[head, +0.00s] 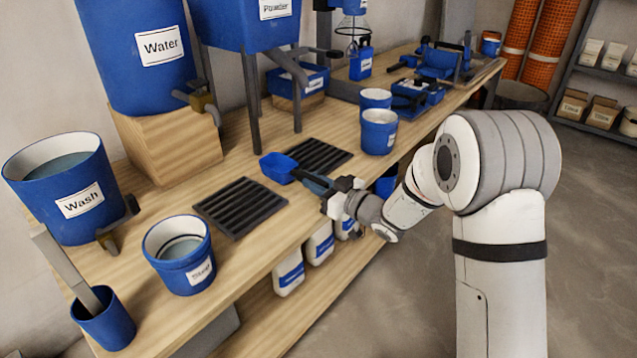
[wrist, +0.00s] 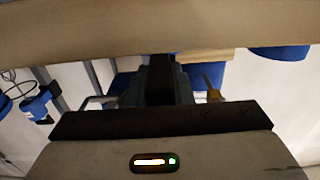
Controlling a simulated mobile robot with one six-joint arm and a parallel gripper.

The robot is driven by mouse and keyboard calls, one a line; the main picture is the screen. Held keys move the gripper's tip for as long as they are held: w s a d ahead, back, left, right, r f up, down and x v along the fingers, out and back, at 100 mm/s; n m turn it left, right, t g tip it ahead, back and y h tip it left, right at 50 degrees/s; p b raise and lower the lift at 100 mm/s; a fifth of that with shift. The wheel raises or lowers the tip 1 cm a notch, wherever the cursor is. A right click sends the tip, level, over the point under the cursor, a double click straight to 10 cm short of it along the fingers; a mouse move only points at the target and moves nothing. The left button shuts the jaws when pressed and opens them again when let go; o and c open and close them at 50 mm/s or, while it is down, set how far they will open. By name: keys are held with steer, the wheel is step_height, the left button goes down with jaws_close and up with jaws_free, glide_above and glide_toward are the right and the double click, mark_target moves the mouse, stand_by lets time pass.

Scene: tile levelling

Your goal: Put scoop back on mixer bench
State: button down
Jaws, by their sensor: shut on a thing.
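A blue scoop (head: 278,168) shows in the head view above the wooden mixer bench (head: 262,262), between two black grates. My gripper (head: 332,190) is shut on the scoop's handle near the bench's front edge. The scoop's bowl points left, away from my arm. I cannot tell whether it touches the bench. In the wrist view my gripper (wrist: 160,85) appears dark and partly blocks the scene; the scoop is not clear there.
Black grates (head: 240,207) and (head: 320,157) lie on the bench. A water barrel (head: 125,85), a wash bucket (head: 65,205), a slurry-type bucket (head: 180,272) and blue cups (head: 379,140) stand around. White jugs (head: 289,275) sit on the lower shelf.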

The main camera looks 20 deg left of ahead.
steer(key=shift+f+b, duration=0.45)
steer(key=shift+f, duration=0.2)
steer(key=c, duration=1.2)
jaws_free()
